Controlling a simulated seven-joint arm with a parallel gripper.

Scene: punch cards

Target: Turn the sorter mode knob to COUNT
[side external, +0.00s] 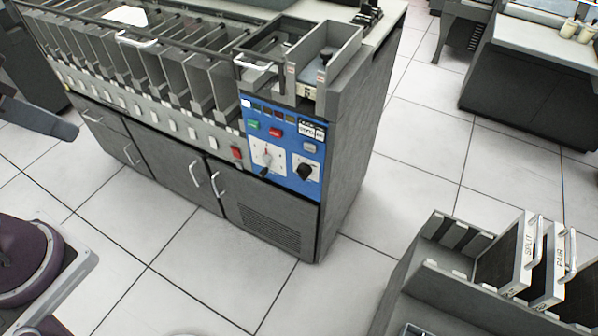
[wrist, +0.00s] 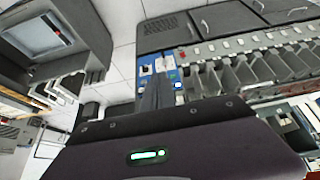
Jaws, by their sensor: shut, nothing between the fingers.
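The sorter's blue control panel (side external: 284,130) is on the right end of the long grey machine. It carries a black knob (side external: 305,171) on a white plate and, left of it, a white dial plate (side external: 266,154) with a red pointer and a dark handle below. Their lettering is too small to read, so I cannot tell which is the mode knob or its setting. My gripper (wrist: 157,80) is shut and empty in the wrist view. Its fingers overlap part of the blue panel (wrist: 172,76) from this viewpoint. In the side view, a grey tip at the left edge stands well apart from the panel.
Card pockets (side external: 170,70) line the sorter, with cabinet doors and handles (side external: 217,184) below. A rack (side external: 440,265) with panels marked SPLIT and PAIR stands at lower right. A purple round seat (side external: 25,255) is at lower left. Tiled floor in front of the sorter is clear.

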